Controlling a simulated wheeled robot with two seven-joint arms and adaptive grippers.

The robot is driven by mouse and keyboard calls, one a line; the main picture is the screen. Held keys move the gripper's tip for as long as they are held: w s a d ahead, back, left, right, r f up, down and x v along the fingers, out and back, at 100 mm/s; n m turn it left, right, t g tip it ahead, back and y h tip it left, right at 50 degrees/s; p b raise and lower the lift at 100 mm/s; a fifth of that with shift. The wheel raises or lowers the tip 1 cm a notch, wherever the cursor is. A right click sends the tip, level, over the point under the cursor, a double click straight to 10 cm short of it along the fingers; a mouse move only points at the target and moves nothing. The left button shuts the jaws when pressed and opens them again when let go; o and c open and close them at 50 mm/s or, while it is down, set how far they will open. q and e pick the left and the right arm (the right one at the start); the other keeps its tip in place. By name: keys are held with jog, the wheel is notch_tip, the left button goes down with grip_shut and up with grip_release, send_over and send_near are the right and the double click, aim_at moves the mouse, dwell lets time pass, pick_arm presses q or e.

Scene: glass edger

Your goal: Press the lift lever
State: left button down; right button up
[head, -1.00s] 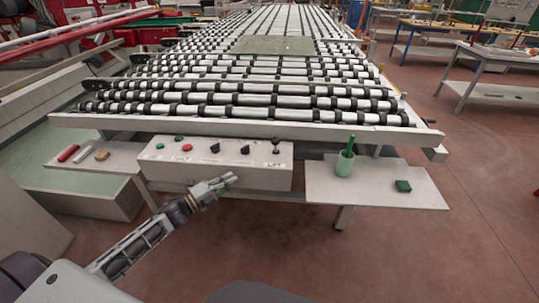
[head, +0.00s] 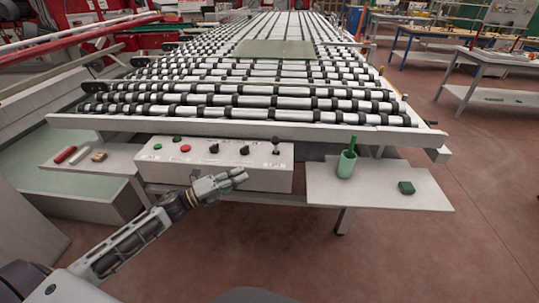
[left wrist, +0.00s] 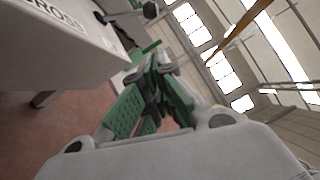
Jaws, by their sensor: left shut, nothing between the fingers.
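The lift lever (head: 276,145) is a small black-knobbed stick standing at the right end of the top of a white control box (head: 214,172). My left gripper (head: 240,175) is shut and empty, in front of the box's front face, lower than the lever and to its left. In the left wrist view the closed fingers (left wrist: 155,85) show with green pads, and the control box (left wrist: 60,40) with part of a printed word fills the upper left. My right gripper is not in view.
The roller conveyor (head: 245,103) with a glass pane (head: 275,49) lies behind the box. A right shelf (head: 380,190) holds a green cup (head: 347,163) and a green block (head: 406,187). A left shelf (head: 85,178) holds small tools. The floor in front is clear.

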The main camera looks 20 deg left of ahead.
pick_arm(q)
jog(key=w+a+p+x, duration=0.1)
jog(key=w+a+x, duration=0.1)
jog(key=x, duration=1)
jog(key=shift+w+d+r+p, duration=0.15)
jog(key=shift+w+r+p, duration=0.15)
jog(key=shift+r, duration=0.15)
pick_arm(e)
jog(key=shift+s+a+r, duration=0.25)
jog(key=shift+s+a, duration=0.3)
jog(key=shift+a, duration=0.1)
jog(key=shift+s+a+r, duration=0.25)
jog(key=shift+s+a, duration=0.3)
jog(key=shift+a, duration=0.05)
